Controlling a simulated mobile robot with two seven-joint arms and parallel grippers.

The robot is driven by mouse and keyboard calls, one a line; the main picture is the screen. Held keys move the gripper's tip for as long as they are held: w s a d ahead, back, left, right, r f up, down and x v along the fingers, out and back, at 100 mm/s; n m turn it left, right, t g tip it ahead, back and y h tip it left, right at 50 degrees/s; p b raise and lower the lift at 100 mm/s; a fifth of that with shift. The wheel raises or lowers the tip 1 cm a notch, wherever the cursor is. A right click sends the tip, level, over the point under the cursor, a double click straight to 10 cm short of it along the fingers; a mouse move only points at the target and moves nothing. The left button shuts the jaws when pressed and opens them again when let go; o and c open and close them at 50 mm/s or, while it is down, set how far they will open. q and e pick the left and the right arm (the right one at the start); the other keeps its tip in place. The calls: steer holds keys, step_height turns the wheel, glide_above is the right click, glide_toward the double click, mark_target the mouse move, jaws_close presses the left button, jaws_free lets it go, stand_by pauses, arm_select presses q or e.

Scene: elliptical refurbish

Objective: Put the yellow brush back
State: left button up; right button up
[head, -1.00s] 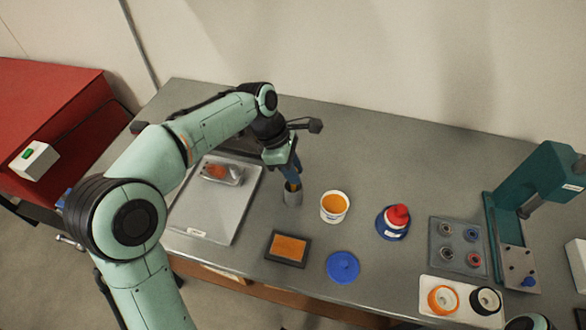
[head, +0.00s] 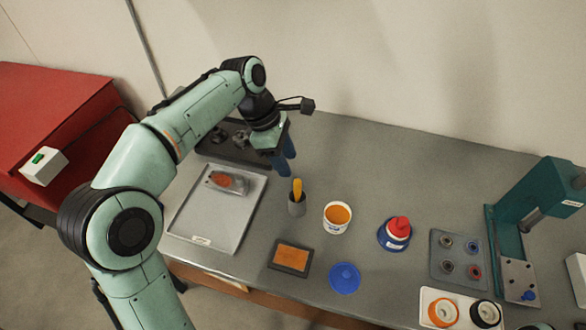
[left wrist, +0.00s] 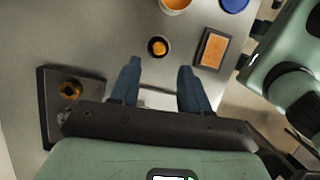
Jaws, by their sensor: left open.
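My left gripper (head: 285,165) is open and empty, above and behind the cup, apart from the brush. Its two blue fingers (left wrist: 155,80) are spread wide in the left wrist view, with the cup beyond their tips.
A tub of orange stuff (head: 337,217) stands just right of the cup. An orange pad (head: 291,258) and a blue lid (head: 344,278) lie in front. A grey tray (head: 216,218) is at left.

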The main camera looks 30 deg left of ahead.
arm_select(q)
steer(key=shift+p+v, duration=0.3)
steer(key=shift+v, duration=1.5)
